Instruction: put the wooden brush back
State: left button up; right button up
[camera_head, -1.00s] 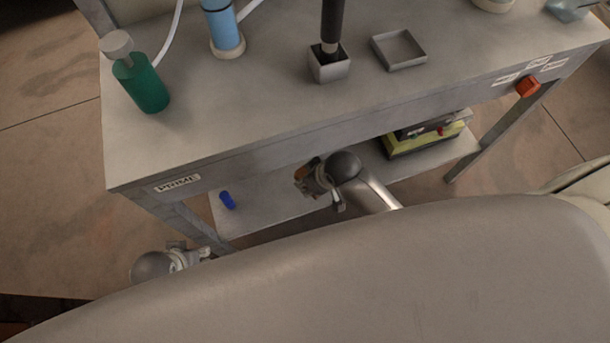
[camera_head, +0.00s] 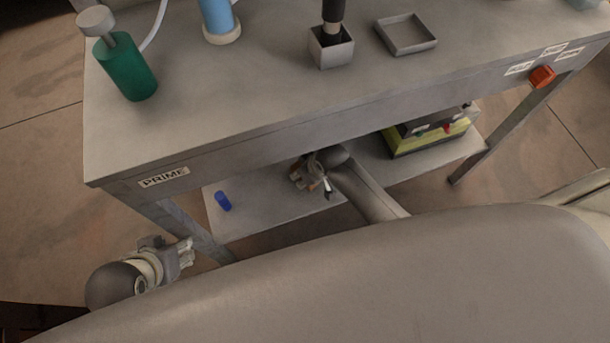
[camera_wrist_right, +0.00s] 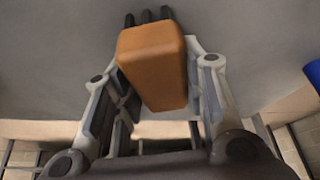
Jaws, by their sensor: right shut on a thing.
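The wooden brush (camera_wrist_right: 155,65) shows in the right wrist view as an orange-brown block, with dark prongs or bristles behind its far end. My right gripper (camera_wrist_right: 155,95) is shut on it, one finger on each side. In the head view my right gripper (camera_head: 308,174) is below the front edge of the bench top, over the lower shelf (camera_head: 265,208). The brush is hard to make out there, and I cannot tell whether it touches the shelf. My left gripper (camera_head: 184,252) is at lower left, outside the bench's front left leg; its jaw gap is unclear.
A blue cylinder (camera_head: 223,201) is on the lower shelf to the left. A yellow and black box (camera_head: 430,137) sits on the shelf's right. The bench top (camera_head: 230,100) holds a green bottle (camera_head: 128,70), a square cup (camera_head: 331,50) and a shallow tray (camera_head: 405,47).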

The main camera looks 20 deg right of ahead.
pick_arm(q)
jog(key=shift+w+d, duration=0.1)
jog(key=shift+w, duration=0.2)
pick_arm(e)
jog(key=shift+f, duration=0.15)
jog(key=shift+f, duration=0.15)
jog(key=o, duration=0.9)
